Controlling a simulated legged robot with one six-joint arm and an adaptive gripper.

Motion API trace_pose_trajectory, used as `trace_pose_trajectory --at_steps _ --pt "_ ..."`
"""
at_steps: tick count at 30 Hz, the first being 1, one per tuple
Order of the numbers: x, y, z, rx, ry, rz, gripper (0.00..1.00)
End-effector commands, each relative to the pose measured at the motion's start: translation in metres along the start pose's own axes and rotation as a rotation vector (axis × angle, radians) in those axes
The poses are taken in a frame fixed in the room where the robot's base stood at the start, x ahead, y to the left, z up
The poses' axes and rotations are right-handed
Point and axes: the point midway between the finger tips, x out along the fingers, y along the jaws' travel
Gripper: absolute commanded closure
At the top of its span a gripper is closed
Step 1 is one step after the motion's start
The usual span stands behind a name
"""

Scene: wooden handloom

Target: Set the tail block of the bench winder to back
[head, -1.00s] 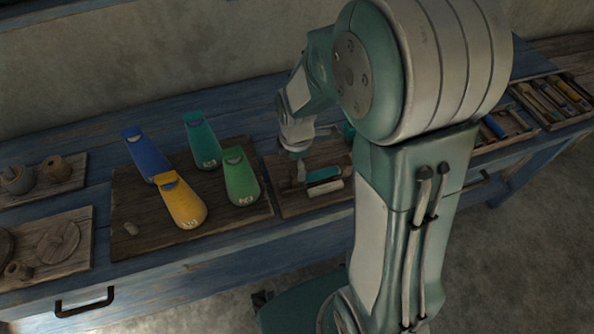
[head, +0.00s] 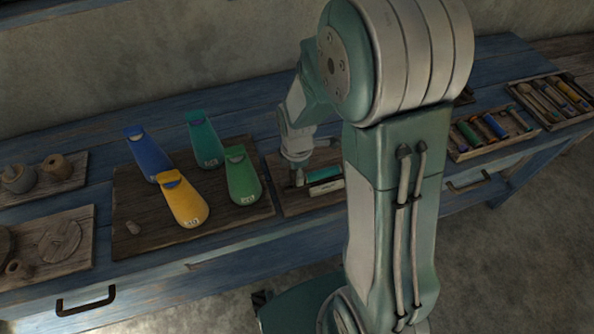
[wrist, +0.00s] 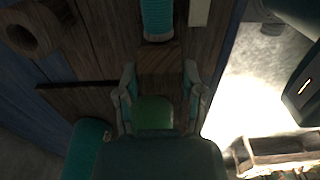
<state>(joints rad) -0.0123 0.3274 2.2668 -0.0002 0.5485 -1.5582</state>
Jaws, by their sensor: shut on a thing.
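The bench winder's base board (head: 300,208) lies on the blue bench, right of the shuttles. A teal wound cylinder (head: 323,174) and a pale bar (head: 328,187) are on it. In the wrist view, the wooden tail block (wrist: 160,62) is at the end of the teal cylinder (wrist: 158,18). My gripper (wrist: 160,80) has a finger on each side of the block and appears shut on it. In the head view, my gripper (head: 297,177) is low over the winder's left part. My arm hides the winder's right side.
Blue (head: 147,155), yellow (head: 184,203), teal (head: 204,140) and green (head: 243,178) shuttles lie on a dark board (head: 150,225) to the left. Trays of coloured sticks (head: 490,130) stand at the right. Bare bench lies behind the winder.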

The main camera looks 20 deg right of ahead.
Motion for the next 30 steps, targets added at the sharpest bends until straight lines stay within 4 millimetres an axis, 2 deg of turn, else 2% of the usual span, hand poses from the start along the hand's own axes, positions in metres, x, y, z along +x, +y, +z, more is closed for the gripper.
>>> trace_pose_trajectory --at_steps 8,16,17,18,19,30 --pt "0.0 0.001 -0.027 -0.003 0.001 0.003 1.0" --pt "0.0 0.001 -0.029 0.0 0.001 0.005 1.0" --pt "0.0 0.001 -0.029 0.0 0.001 0.005 0.35" --pt "0.0 0.001 -0.029 0.0 0.0 0.004 0.18" --pt "0.0 0.001 -0.029 0.0 0.0 0.004 0.14" --pt "-0.001 0.001 -0.026 0.0 0.001 0.002 0.14"
